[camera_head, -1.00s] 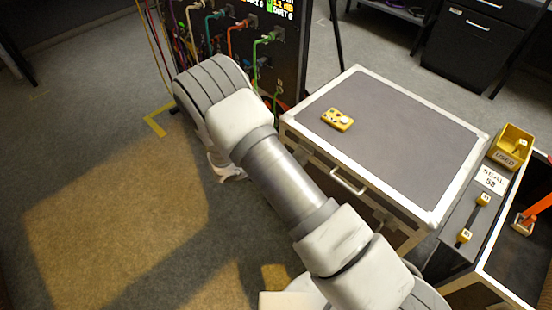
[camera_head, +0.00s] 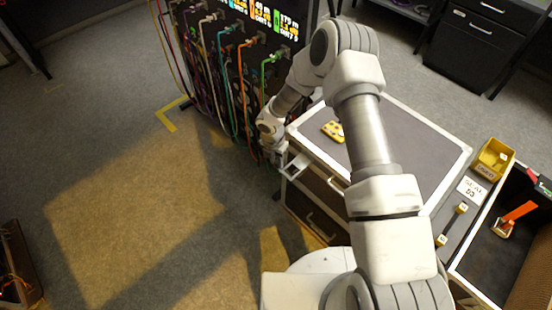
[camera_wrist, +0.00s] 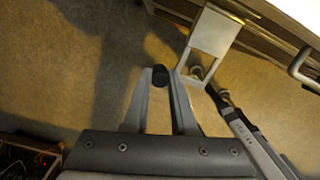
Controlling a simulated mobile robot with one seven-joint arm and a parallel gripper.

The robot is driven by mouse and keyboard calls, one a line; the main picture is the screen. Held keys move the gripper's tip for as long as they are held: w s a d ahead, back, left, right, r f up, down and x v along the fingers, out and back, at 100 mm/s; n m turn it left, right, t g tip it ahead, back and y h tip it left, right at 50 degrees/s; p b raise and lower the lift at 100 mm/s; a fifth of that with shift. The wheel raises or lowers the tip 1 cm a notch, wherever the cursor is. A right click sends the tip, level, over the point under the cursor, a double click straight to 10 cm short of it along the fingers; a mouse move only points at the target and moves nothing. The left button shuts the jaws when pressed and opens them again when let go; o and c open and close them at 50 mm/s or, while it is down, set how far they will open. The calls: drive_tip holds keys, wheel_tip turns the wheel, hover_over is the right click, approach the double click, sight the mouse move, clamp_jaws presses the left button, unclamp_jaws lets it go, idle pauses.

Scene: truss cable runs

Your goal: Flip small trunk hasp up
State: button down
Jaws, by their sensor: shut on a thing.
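The small trunk hasp is a pale metal plate (camera_wrist: 213,33) standing out from the trunk's front edge in the wrist view. Its outer end has an open frame with a round metal piece in it, close beside my right finger. In the head view the hasp (camera_head: 296,166) shows at the trunk's near left corner. My gripper (camera_wrist: 161,77) is shut on a dark round knob between its fingertips. Whether that knob is joined to the hasp I cannot tell. In the head view my gripper (camera_head: 277,155) is beside the hasp, partly hidden.
The grey-topped trunk (camera_head: 420,140) carries a yellow block (camera_head: 333,131) and has a handle in front. A rack with coloured cables (camera_head: 235,60) stands close behind my gripper. A yellow bin (camera_head: 492,160) and an open case are right.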

drive_tip(key=shift+w+d+r, duration=0.3)
drive_tip(key=shift+r, duration=0.25)
drive_tip(key=shift+w+d+r, duration=0.25)
drive_tip(key=shift+r, duration=0.25)
drive_tip(key=shift+w+d+r, duration=0.3)
drive_tip(key=shift+r, duration=0.25)
drive_tip(key=c, duration=0.7)
unclamp_jaws()
drive_tip(key=shift+s+a, duration=0.1)
drive_tip(key=r, duration=0.5)
drive_tip(key=s+a+r, duration=0.1)
drive_tip(key=r, duration=1.1)
drive_tip(key=shift+s+a+r+p, duration=0.1)
drive_tip(key=shift+s+a+p, duration=0.15)
drive_tip(key=shift+p, duration=0.15)
